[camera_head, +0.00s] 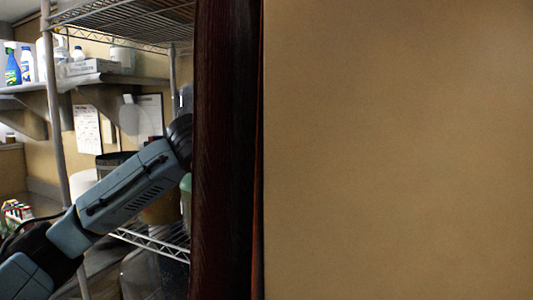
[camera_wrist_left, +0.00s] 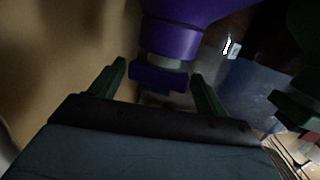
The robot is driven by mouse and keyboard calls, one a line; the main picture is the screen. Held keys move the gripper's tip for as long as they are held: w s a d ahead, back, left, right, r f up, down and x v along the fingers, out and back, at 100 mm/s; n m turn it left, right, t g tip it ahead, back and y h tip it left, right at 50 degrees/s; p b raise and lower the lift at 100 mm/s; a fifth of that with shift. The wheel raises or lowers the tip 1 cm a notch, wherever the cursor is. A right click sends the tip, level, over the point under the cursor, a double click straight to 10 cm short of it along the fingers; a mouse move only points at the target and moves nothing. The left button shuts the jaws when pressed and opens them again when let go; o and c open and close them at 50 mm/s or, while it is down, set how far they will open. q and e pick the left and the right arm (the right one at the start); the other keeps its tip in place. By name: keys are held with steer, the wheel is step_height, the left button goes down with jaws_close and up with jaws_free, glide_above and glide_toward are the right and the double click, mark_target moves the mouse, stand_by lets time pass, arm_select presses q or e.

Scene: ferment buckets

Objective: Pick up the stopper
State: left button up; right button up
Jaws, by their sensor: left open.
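In the left wrist view my left gripper (camera_wrist_left: 158,72) is open, its two dark green fingers spread apart. A purple object (camera_wrist_left: 185,15) with a narrowing neck, a grey band and a purple block-like end (camera_wrist_left: 160,78) lies ahead, the end appearing between the fingertips. I cannot tell whether this is the stopper or whether the fingers touch it. In the head view my left arm reaches in from the left, and its gripper is hidden behind a dark reddish-brown upright edge (camera_head: 228,150). No stopper can be made out there.
A broad tan panel (camera_head: 400,150) blocks the right half of the head view. A wire rack (camera_head: 125,22) and a shelf with bottles (camera_head: 12,66) stand at the left. In the wrist view, dark green shapes lie at the right edge.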

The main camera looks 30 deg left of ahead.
arm_select(q)
steer(key=c, duration=1.1)
steer(key=shift+o, duration=0.2)
steer(key=shift+f, duration=0.1)
